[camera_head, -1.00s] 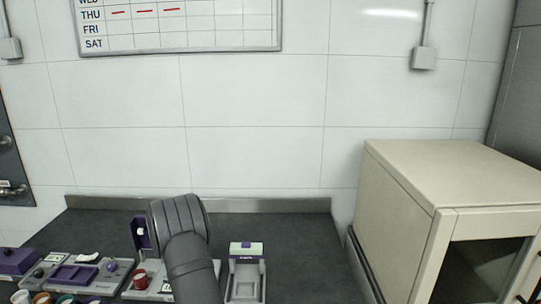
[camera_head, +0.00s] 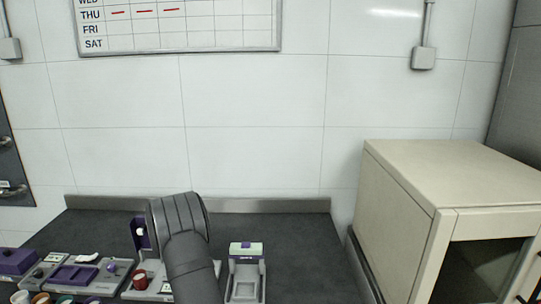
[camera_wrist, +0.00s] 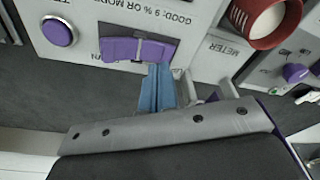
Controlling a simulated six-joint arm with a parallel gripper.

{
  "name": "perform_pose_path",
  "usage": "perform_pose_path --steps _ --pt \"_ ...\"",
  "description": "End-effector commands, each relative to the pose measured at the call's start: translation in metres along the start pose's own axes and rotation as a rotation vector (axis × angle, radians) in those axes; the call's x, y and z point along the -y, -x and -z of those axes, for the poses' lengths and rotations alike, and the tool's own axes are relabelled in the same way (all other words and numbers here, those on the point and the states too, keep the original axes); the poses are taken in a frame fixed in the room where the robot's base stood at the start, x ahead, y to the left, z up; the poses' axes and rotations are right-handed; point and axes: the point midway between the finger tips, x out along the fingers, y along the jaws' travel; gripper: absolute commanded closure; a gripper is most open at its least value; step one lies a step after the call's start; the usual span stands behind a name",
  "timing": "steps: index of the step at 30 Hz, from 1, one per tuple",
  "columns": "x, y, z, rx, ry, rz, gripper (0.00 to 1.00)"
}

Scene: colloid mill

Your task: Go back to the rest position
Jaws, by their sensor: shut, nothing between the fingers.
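My gripper shows in the wrist view with its blue fingers (camera_wrist: 157,90) shut and nothing between them. The fingertips are close to a purple handle-like part (camera_wrist: 138,49) on a light grey panel with printed text; I cannot tell whether they touch it. In the head view my dark grey arm stands over the bench and the gripper itself is hidden.
A red cup with pale contents (camera_wrist: 266,20) stands near the gripper; it also shows in the head view (camera_head: 140,280). A grey device with a green and purple top (camera_head: 246,250) stands right of my arm. A beige cabinet (camera_head: 400,215) stands at the right. The bench (camera_head: 305,260) between is clear.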

Motion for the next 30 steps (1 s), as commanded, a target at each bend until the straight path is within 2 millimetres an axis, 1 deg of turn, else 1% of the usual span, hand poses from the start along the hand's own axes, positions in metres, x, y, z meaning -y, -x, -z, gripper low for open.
perform_pose_path --steps 1,6,9,12,18,30 --pt "0.000 0.012 0.002 -0.004 0.000 0.000 1.00" --pt "0.000 0.042 0.006 -0.002 0.000 0.000 1.00" --pt "0.000 0.056 0.008 -0.002 0.000 0.000 1.00" --pt "0.000 0.065 0.010 -0.002 0.000 0.000 1.00" --pt "0.000 0.072 0.011 0.001 0.000 0.000 1.00" --pt "0.000 0.072 0.011 0.001 0.000 0.000 1.00"
